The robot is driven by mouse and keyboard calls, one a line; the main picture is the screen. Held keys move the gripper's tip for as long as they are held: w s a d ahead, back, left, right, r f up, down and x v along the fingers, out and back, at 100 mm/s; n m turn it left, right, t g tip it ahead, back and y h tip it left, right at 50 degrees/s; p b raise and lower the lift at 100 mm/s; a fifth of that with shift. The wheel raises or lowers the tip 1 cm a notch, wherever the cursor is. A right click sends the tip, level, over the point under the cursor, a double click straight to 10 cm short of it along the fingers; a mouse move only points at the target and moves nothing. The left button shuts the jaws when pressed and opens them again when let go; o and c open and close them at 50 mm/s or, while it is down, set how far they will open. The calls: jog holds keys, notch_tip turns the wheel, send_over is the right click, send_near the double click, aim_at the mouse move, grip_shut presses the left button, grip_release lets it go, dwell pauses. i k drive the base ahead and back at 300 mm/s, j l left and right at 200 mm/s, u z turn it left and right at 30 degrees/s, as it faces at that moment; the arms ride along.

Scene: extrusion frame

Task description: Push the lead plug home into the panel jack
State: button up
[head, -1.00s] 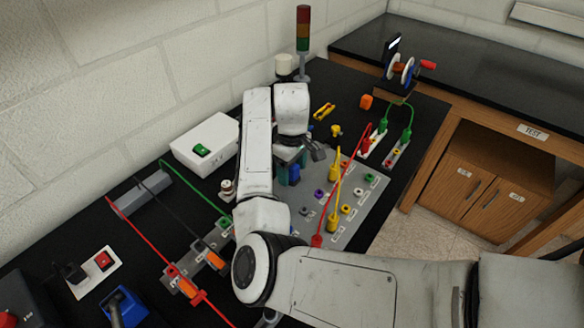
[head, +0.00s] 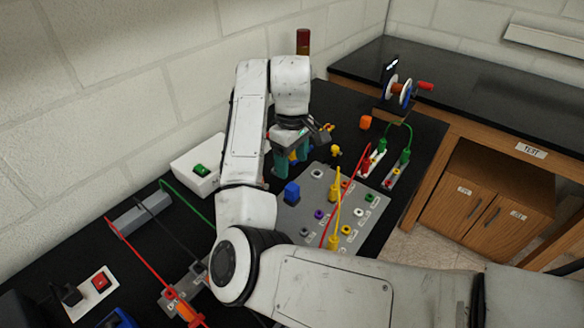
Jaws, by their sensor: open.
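The grey jack panel (head: 292,221) lies on the black bench, with several coloured jacks. A blue plug or block (head: 292,192) stands near the panel's left edge. I cannot tell whether it is fully seated. My gripper (head: 290,164) is open, with teal fingers, above and behind the blue piece and apart from it in the picture. A yellow plug with its lead (head: 336,187) and a second yellow plug (head: 334,242) stand on the panel. A red lead (head: 345,197) runs across the panel. My forearm hides the panel's near left part. Which plug the task means is unclear.
A white box with a green switch (head: 201,170) stands left of my arm. Red and green leads run to sockets at the lower left. A green plug (head: 406,156) stands on a small strip at the right.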

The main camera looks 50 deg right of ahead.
aim_at(366, 162)
jog(key=k, duration=1)
